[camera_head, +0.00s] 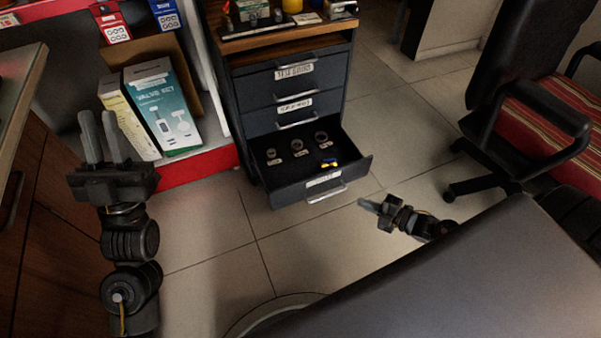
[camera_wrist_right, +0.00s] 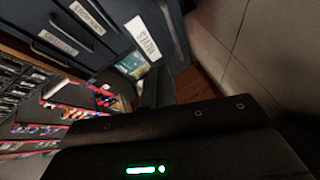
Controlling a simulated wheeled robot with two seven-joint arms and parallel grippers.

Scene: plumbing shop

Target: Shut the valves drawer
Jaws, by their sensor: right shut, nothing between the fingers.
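The valves drawer (camera_head: 355,172) is the lowest drawer of the dark grey cabinet (camera_head: 243,95) and stands pulled out. Ring-shaped fittings and a small yellow and blue item lie inside it. Its labelled front with a bar handle also shows in the right wrist view (camera_wrist_right: 168,32), where the label reads VALVES. My right gripper (camera_head: 365,204) is shut and empty, in front of the drawer and a little right of its handle, apart from it in the head view. Its fingers (camera_wrist_right: 155,88) point towards the drawer front. My left gripper (camera_head: 98,113) is open and empty at the far left.
The drawers above are shut. A valve set box (camera_head: 165,110) stands on a red-edged shelf left of the cabinet. An office chair (camera_head: 530,110) stands at the right. A dark surface fills the lower right. Tiled floor (camera_head: 215,235) is clear before the drawer.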

